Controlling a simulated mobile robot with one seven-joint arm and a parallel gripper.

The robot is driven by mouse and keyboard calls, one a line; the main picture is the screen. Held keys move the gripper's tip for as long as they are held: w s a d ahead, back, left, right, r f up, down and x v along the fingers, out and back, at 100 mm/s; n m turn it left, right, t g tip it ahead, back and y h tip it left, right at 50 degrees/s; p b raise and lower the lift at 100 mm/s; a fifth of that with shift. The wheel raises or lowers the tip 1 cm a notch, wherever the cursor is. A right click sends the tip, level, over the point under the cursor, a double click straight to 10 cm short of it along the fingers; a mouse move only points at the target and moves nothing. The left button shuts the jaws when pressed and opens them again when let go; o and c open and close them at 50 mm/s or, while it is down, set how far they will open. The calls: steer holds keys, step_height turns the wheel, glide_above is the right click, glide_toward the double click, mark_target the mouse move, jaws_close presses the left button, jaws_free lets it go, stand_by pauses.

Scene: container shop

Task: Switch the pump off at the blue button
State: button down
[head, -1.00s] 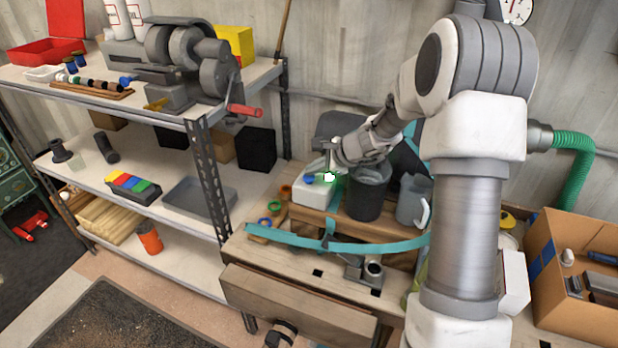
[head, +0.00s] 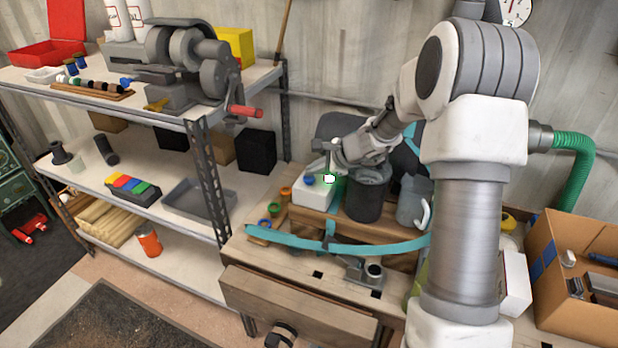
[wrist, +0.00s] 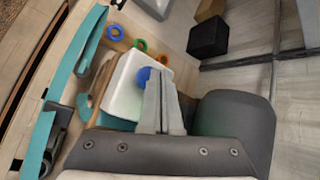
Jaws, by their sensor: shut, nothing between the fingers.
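The white pump box (head: 309,193) stands on a wooden block on the workbench in the head view; its white side also shows in the wrist view (wrist: 124,88). In the wrist view the blue button (wrist: 143,76) shows just beside my fingertips. My gripper (head: 328,168) is shut and empty, pointing down over the box top. The fingertips (wrist: 155,78) are close to the button; I cannot tell whether they touch it. They partly hide the box top.
A dark cylindrical pot (head: 366,198) and a grey jug (head: 412,203) stand right of the box. A teal strap (head: 370,246) crosses the bench in front. Coloured rings (wrist: 115,33) lie beside the box. A metal shelf (head: 212,180) stands to the left.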

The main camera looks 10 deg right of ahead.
mark_target(313, 179)
steer(key=shift+s+f+g+b, duration=0.15)
steer(key=shift+s+f+b, duration=0.05)
steer(key=shift+f, duration=0.35)
steer(key=shift+s+f+g+b, duration=0.15)
steer(key=shift+s+f, duration=0.05)
steer(key=shift+f, duration=0.3)
steer(key=shift+d+r, duration=0.1)
steer(key=shift+r, duration=0.25)
steer(key=shift+w+r+p, duration=0.15)
steer(key=shift+r+p, duration=0.35)
steer(key=shift+p, duration=0.15)
steer(key=r+p, duration=0.1)
steer(key=r, duration=0.1)
steer(key=r+p, duration=0.2)
steer(key=r, duration=0.1)
steer(key=shift+w+r, duration=0.2)
steer(key=shift+r, duration=0.05)
stand_by(1.6)
